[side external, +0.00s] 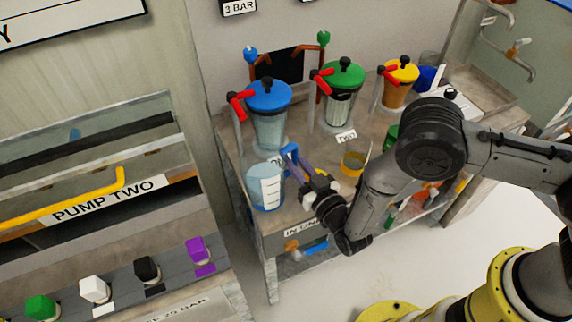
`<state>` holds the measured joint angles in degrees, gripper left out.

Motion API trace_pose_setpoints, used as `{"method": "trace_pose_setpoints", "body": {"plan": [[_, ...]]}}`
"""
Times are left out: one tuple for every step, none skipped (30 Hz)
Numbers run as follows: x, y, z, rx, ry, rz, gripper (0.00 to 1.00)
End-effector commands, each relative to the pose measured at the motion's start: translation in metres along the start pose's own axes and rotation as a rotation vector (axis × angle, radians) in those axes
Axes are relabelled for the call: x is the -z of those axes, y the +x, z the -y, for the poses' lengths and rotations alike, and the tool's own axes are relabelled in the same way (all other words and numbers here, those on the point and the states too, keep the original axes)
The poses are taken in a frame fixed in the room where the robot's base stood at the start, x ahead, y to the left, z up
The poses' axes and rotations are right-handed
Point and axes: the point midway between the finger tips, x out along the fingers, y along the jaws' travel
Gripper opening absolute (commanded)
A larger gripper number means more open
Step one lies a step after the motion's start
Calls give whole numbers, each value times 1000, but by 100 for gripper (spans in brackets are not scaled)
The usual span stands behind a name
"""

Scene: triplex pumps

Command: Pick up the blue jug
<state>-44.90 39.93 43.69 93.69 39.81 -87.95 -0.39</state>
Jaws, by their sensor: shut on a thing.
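The blue jug (267,190) is a clear jug with a pale blue tint, a white scale label and a blue handle. It stands upright at the front left of the bench, below the blue-lidded pump vessel. My gripper (297,168) reaches in from the right and is shut on the jug's blue handle (290,154). The fingertips are partly hidden at the handle. I cannot tell whether the jug's base is clear of the bench.
Vessels with blue (269,118), green (341,90) and yellow (398,82) lids stand behind, with red levers. A yellow jug (354,162) stands right of my gripper. The bench (235,150) has a front edge close to the blue jug. A control panel (120,290) is at lower left.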

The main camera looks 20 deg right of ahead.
Motion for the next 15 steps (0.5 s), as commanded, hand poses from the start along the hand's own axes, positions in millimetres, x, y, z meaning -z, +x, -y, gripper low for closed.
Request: {"method": "trace_pose_setpoints", "body": {"plan": [[3,1,1,0,4,-5,0],[3,1,1,0,4,-6,0],[4,1,1,0,4,-5,0],[5,1,1,0,4,-6,0],[6,1,1,0,4,-6,0],[8,1,1,0,4,-6,0],[10,1,1,0,5,-6,0],[11,1,1,0,5,-6,0],[14,1,1,0,5,-7,0],[16,1,1,0,5,-7,0],[18,1,1,0,5,-7,0],[22,1,1,0,6,-8,0],[24,1,1,0,6,-8,0],[27,1,1,0,6,-8,0],[31,1,1,0,6,-8,0]]}}
